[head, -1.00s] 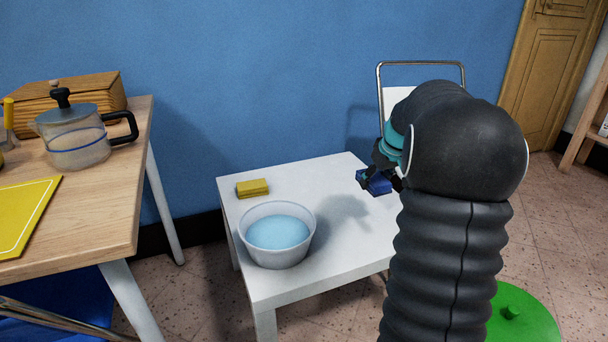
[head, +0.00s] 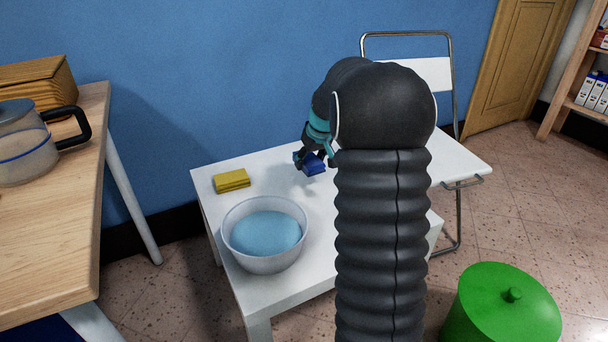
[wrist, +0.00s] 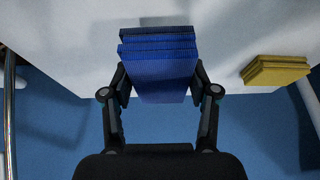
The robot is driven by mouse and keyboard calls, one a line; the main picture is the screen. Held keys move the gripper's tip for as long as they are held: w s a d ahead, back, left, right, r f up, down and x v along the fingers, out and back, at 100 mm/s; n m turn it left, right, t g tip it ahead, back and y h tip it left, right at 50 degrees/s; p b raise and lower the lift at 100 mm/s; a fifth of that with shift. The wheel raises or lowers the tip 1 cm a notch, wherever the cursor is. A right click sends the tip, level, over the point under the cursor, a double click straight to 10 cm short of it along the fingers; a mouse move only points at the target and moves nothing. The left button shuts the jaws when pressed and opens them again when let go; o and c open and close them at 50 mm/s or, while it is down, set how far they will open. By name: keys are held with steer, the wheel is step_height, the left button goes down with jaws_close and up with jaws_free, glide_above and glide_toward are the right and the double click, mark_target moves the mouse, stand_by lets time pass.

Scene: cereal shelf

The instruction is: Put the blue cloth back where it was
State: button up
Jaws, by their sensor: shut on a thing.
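The blue cloth (head: 311,163) is a small folded stack. My gripper (head: 318,160) is shut on it over the white table (head: 205,190). In the wrist view, the blue cloth (wrist: 158,62) sits between the two fingers of my gripper (wrist: 158,88), which press on its sides. The cloth appears held above the tabletop; the exact gap cannot be told. My arm hides part of the gripper and of the table's right side in the head view.
A yellow folded cloth (head: 232,180) lies at the table's back left, also in the wrist view (wrist: 275,71). A bowl of blue water (head: 265,235) stands at the front left. A folding chair (head: 425,72) and green bin (head: 505,305) are right. A wooden table (head: 60,230) stands left.

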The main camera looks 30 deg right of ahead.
mark_target(304, 181)
steer(key=shift+w+a+f, duration=0.5)
steer(key=shift+a+f, duration=0.15)
steer(key=shift+a, duration=0.05)
steer(key=shift+f+b, duration=0.4)
steer(key=shift+f, duration=1.45)
steer(key=shift+f, duration=0.15)
steer(key=o, duration=1.1)
